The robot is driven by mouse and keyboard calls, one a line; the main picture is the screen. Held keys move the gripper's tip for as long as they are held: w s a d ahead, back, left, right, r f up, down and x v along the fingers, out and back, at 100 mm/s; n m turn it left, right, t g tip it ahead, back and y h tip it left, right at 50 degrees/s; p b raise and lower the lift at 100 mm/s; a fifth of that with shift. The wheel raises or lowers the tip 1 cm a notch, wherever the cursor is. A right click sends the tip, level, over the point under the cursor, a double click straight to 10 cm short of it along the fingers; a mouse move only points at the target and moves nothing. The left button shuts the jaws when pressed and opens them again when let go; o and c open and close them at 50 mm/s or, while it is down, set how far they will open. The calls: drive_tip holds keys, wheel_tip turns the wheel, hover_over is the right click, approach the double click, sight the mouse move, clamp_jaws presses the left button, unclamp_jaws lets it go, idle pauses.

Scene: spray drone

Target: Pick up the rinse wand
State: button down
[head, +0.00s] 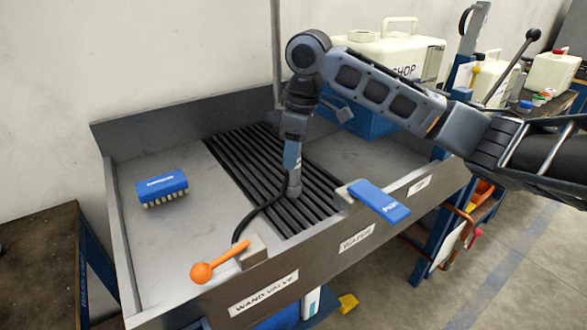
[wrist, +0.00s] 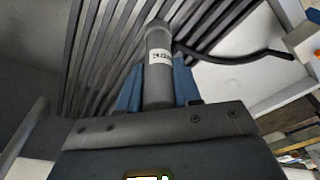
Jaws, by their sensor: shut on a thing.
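The rinse wand (head: 294,187) is a grey cylinder with a small white label, over the dark slatted grate of the sink bench. A black hose runs from it towards the bench's front left. My gripper (head: 291,160) comes down from above with its blue fingers on the wand. In the wrist view the wand (wrist: 158,70) stands between the two blue fingers of my gripper (wrist: 158,88), which are shut on it. Its lower end is over the slats; I cannot tell whether it touches them.
A blue brush (head: 162,187) lies on the left of the tray. An orange-knobbed lever (head: 215,266) by the "WAND VALVE" label and a blue pedal-like plate (head: 379,201) sit on the front edge. A blue box (head: 368,120) and white containers (head: 395,50) stand behind on the right.

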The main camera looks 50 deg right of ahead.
drive_tip(key=shift+r, duration=0.1)
drive_tip(key=shift+r, duration=0.6)
wheel_tip(320, 180, up, 3)
drive_tip(key=s+d+r, duration=0.7)
drive_tip(key=s+d, duration=0.1)
wheel_tip(320, 180, up, 25)
drive_tip(key=p, duration=1.5)
drive_tip(key=shift+s, duration=0.3)
